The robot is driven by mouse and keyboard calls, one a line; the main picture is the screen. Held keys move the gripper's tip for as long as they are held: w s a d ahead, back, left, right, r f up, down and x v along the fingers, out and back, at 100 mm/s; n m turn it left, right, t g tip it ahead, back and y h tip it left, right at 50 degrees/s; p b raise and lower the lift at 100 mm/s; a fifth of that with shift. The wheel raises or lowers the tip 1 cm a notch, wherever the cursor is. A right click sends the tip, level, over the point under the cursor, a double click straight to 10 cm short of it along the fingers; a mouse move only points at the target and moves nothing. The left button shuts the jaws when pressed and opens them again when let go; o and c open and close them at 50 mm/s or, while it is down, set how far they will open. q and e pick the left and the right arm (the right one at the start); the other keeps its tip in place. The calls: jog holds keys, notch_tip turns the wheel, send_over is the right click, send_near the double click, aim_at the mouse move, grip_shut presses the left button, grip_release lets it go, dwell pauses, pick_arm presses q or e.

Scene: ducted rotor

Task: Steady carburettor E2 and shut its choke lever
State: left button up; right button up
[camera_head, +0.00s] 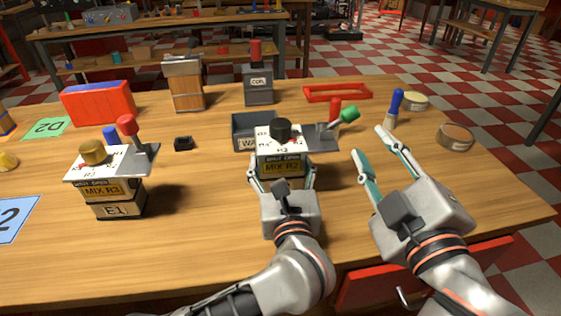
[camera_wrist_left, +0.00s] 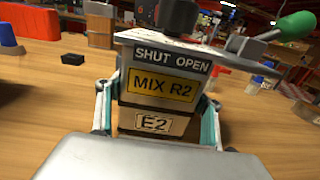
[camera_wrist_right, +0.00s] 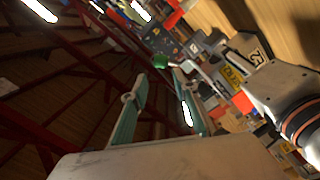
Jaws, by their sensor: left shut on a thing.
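Carburettor E2 (camera_head: 283,165) stands upright on the table, a white and grey box with a black knob and a yellow "MIX R2" label. Its plate reads "E2" in the left wrist view (camera_wrist_left: 153,124). My left gripper (camera_head: 281,176) is shut on the sides of E2. The choke lever (camera_head: 346,115) has a green knob and sticks out to the right at the top of E2; it also shows in the left wrist view (camera_wrist_left: 289,27). My right gripper (camera_head: 369,155) is open and empty, to the right of E2 and below the green knob, apart from it.
Carburettor E1 (camera_head: 118,188) with a red-knobbed lever stands at left. Behind E2 are a grey bin (camera_head: 243,130), a box marked "CON" (camera_head: 258,88) and a red frame (camera_head: 337,93). A blue-handled tool (camera_head: 395,108) and a round tin (camera_head: 455,136) lie at right.

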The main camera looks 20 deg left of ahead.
aim_at(357, 117)
jog(key=shift+w+f+m+g+y, duration=0.3)
jog(key=shift+w+f+m, duration=0.1)
jog(key=shift+m, duration=0.3)
jog(key=w+d+m+g+y, duration=0.3)
jog(key=d+m+g+y, duration=0.15)
jog(key=m, duration=1.05)
jog(key=shift+t+y, duration=0.25)
jog(key=shift+y, duration=0.3)
jog(key=x, duration=0.8)
jog(key=r+x, duration=0.1)
jog(key=x, duration=0.3)
jog(key=shift+s+a, duration=0.15)
jog(key=shift+s, duration=0.1)
grip_shut()
